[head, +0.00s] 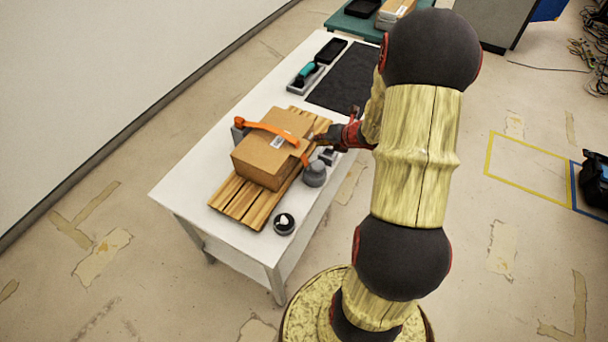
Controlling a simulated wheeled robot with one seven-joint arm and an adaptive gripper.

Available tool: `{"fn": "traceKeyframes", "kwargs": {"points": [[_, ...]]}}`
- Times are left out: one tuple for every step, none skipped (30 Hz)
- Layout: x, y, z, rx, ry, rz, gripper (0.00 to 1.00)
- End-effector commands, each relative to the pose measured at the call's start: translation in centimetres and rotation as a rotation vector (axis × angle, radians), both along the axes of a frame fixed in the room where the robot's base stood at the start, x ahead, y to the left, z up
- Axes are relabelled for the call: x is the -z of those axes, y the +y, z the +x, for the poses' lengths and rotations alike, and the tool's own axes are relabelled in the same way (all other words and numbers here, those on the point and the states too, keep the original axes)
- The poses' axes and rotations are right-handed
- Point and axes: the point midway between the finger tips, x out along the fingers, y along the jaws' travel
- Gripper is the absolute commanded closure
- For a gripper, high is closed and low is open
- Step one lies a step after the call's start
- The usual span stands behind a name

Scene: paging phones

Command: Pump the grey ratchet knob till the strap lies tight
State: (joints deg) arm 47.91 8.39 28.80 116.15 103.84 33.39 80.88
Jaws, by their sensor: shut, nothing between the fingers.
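An orange strap (266,128) runs over the top of a brown cardboard box (262,160). It stands off the box top in a raised curve, so it looks slack. The box rests on a slatted wooden pallet (236,201) on the white table. A grey rounded knob (314,174) stands at the right side of the box, near the strap's lower end. My gripper (317,138) is shut and empty, just behind the knob at the box's right side. I cannot tell whether it touches anything. Part of the ratchet is small and partly hidden by my gripper.
A dark mat (344,78), a grey tray (305,79) with a teal-handled tool and a black tray (330,50) lie farther back. The table's near left corner (180,190) is clear.

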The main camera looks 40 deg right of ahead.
Motion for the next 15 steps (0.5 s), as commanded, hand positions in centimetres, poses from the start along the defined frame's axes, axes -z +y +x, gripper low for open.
{"fn": "traceKeyframes", "kwargs": {"points": [[0.23, -0.19, -0.20, 0.020, 0.006, 0.008, 1.00], [0.28, -0.34, -0.25, 0.029, 0.010, 0.009, 1.00], [0.35, -0.47, -0.31, 0.036, 0.014, 0.011, 1.00], [0.36, -0.47, -0.32, 0.038, 0.014, 0.012, 1.00], [0.36, -0.46, -0.31, 0.038, 0.014, 0.013, 1.00], [0.36, -0.44, -0.31, 0.038, 0.014, 0.013, 1.00], [0.36, -0.44, -0.30, 0.038, 0.014, 0.013, 1.00], [0.36, -0.44, -0.30, 0.036, 0.013, 0.013, 1.00], [0.36, -0.42, -0.30, 0.036, 0.014, 0.013, 1.00], [0.35, -0.42, -0.30, 0.036, 0.014, 0.013, 1.00], [0.36, -0.42, -0.29, 0.035, 0.014, 0.012, 1.00], [0.38, -0.42, -0.29, 0.035, 0.014, 0.012, 1.00], [0.41, -0.41, -0.29, 0.035, 0.014, 0.012, 1.00], [0.46, -0.40, -0.29, 0.035, 0.013, 0.013, 1.00], [0.56, -0.40, -0.29, 0.035, 0.013, 0.013, 1.00]]}}
